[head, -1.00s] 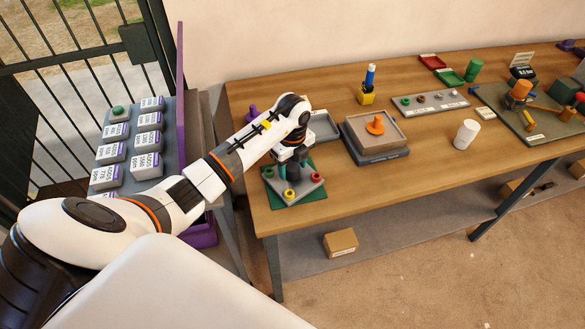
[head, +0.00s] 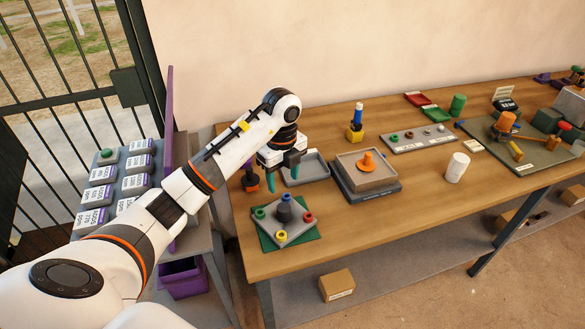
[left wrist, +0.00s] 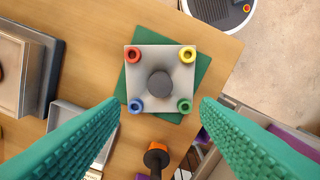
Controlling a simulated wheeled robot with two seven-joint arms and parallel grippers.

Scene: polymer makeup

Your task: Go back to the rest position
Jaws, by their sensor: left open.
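My left gripper (head: 283,178) has green ridged fingers. It is open and empty, raised above the table near its left end. In the left wrist view its two fingers (left wrist: 160,130) stand wide apart with nothing between them. Below it a grey square plate (head: 270,222) lies on a green mat (head: 308,234). The plate has a dark round post (head: 284,210) in the middle and red, yellow, blue and green rings at its corners. The plate also shows in the left wrist view (left wrist: 142,72). My right gripper is not in view.
A grey tray (head: 310,178), a weighing-scale-like box (head: 378,191) with an orange knob, and a white cylinder (head: 457,168) stand on the wooden table (head: 400,226). A purple panel (head: 171,150) and a rack of labelled grey blocks (head: 137,163) are at left. The table front is mostly clear.

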